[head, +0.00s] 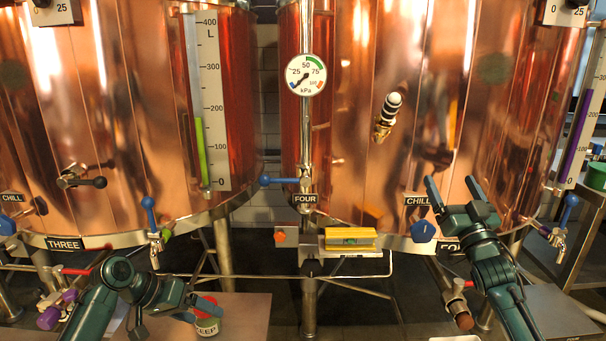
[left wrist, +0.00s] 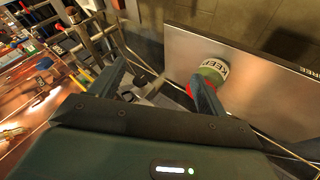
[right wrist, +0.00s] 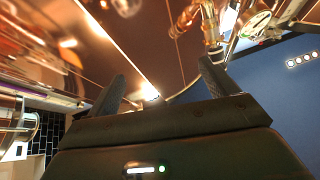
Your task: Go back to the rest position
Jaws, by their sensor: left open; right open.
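My left gripper (head: 200,309) is low at the left in the head view, open, with its fingers towards the right. Its two fingers stand apart in the left wrist view (left wrist: 158,80), with nothing held between them. A red and green jar labelled KEEP (head: 208,325) stands on a steel table top by that gripper; in the left wrist view the jar (left wrist: 213,72) is partly hidden behind one finger. My right gripper (head: 452,185) is open and empty, pointing up in front of the copper vessel FOUR; its parted fingers show in the right wrist view (right wrist: 162,78).
Copper vessel THREE (head: 130,110) and copper vessel FOUR (head: 350,150) fill the back. A gauge (head: 306,75), a blue-handled valve (head: 280,181), a blue knob (head: 423,231) and a yellow box (head: 350,240) are in front. The steel table top (head: 245,312) is at lower left.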

